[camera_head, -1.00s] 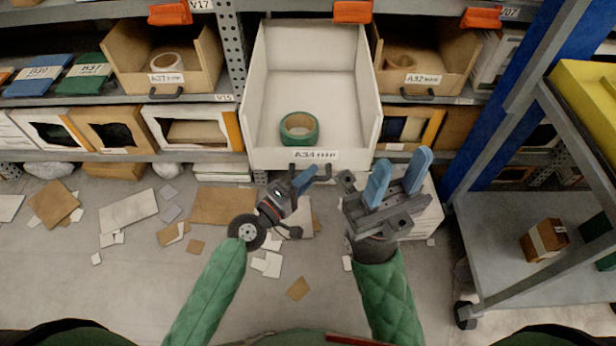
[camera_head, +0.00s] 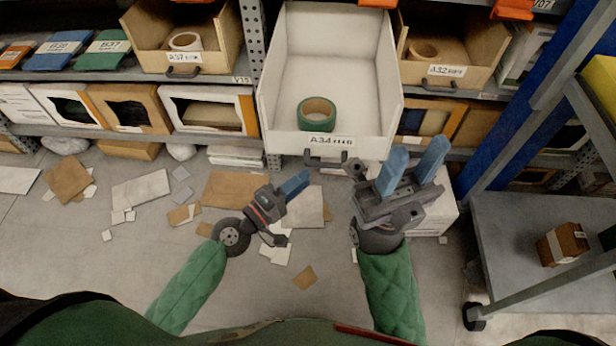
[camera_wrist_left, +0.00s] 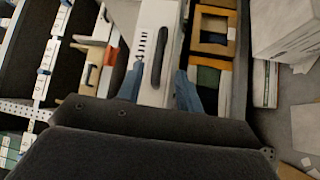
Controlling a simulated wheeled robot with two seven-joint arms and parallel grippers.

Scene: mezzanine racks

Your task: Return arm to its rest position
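My left gripper (camera_head: 294,186) hangs in front of and below the white A34 bin (camera_head: 325,145). In the left wrist view its two blue fingers (camera_wrist_left: 160,90) stand apart with nothing gripped. The bin front and its dark handle (camera_wrist_left: 163,57) show beyond and between them. My right gripper (camera_head: 411,168) is open and empty, at the bin's lower right corner, its blue fingers apart and pointing up. The A34 bin is pulled out from the shelf. A green tape roll (camera_head: 317,114) lies inside it.
A grey cart (camera_head: 510,230) with a small brown box (camera_head: 562,243) stands at the right, beside a blue rack post (camera_head: 520,100). Cardboard scraps (camera_head: 235,188) litter the floor. Bin A37 (camera_head: 185,62) and bin A32 (camera_head: 450,72) flank the white bin.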

